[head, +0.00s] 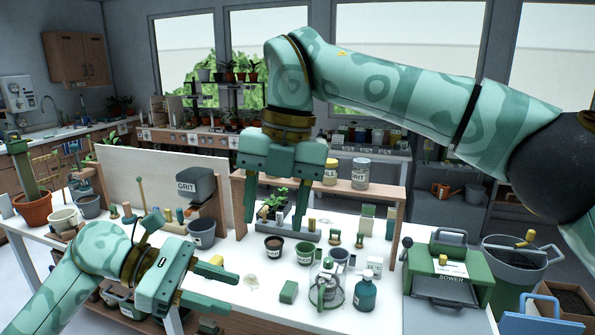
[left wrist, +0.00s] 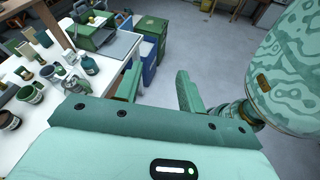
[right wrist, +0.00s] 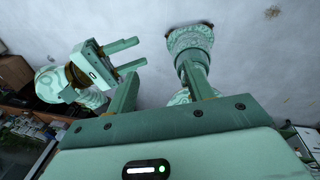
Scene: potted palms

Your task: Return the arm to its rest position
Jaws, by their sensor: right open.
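My right arm, green and patterned, comes in from the right in the head view and arches high over the bench. Its gripper (head: 274,222) hangs fingers down above the potted seedlings at the back of the bench. The fingers are apart with nothing held; the right wrist view shows them empty too (right wrist: 158,72). My left gripper (head: 233,291) is low at the left front edge of the bench, pointing right. Its fingers are apart and empty in the left wrist view (left wrist: 160,70). The left gripper also shows in the right wrist view (right wrist: 134,55).
A wooden shelf (head: 345,188) with tins stands behind the right gripper. A green sower (head: 450,270) is at the right. Open floor (left wrist: 225,50) lies beyond.

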